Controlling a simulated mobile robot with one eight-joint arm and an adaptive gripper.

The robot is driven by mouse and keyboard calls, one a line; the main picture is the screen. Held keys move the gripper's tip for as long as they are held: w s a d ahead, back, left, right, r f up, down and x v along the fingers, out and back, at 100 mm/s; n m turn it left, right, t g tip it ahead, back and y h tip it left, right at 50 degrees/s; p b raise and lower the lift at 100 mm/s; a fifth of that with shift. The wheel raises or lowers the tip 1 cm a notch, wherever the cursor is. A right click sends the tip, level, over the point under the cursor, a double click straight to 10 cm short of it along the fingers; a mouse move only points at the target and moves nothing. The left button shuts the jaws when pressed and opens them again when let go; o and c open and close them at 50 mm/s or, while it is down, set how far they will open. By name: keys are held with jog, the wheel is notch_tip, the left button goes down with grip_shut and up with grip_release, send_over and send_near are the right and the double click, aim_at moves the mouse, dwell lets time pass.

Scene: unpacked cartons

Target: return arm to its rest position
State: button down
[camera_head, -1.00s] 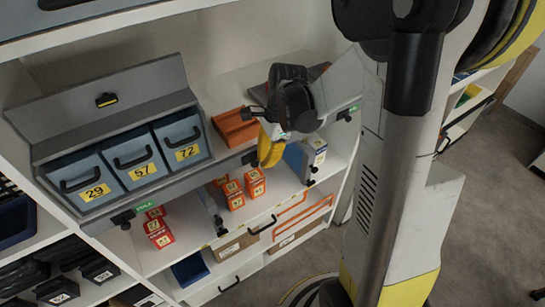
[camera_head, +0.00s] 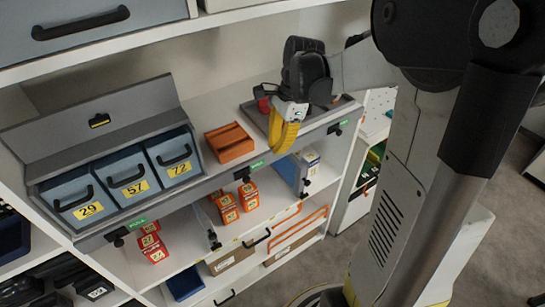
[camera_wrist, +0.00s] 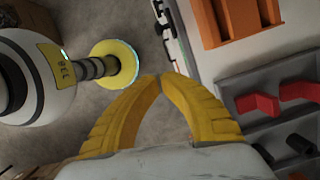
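My gripper (camera_head: 284,138) has yellow fingers hanging down at the shelf's front edge, to the right of the orange tray (camera_head: 230,143). In the wrist view, the two fingertips of my gripper (camera_wrist: 160,77) meet, with nothing between them. My arm reaches from the column on the right over to the shelf, so it is still extended. The arm covers part of the grey tray (camera_head: 342,113) behind it.
Blue bins numbered 29, 57 and 72 (camera_head: 172,156) stand left on the shelf. Small orange boxes (camera_head: 228,209) stand below.

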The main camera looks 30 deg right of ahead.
jog(key=shift+r, duration=0.55)
jog(key=s+a+f+n+t+h+b, duration=0.2)
jog(key=s+a+f+n+t+b, duration=0.4)
jog(key=s+a+f+n+b, duration=0.4)
jog(key=a+n+b, duration=0.2)
jog(key=n+b, duration=0.3)
jog(key=n, duration=0.4)
jog(key=shift+s+n+t+h, duration=0.2)
jog(key=shift+n+t+h, duration=0.1)
jog(key=shift+f, duration=0.1)
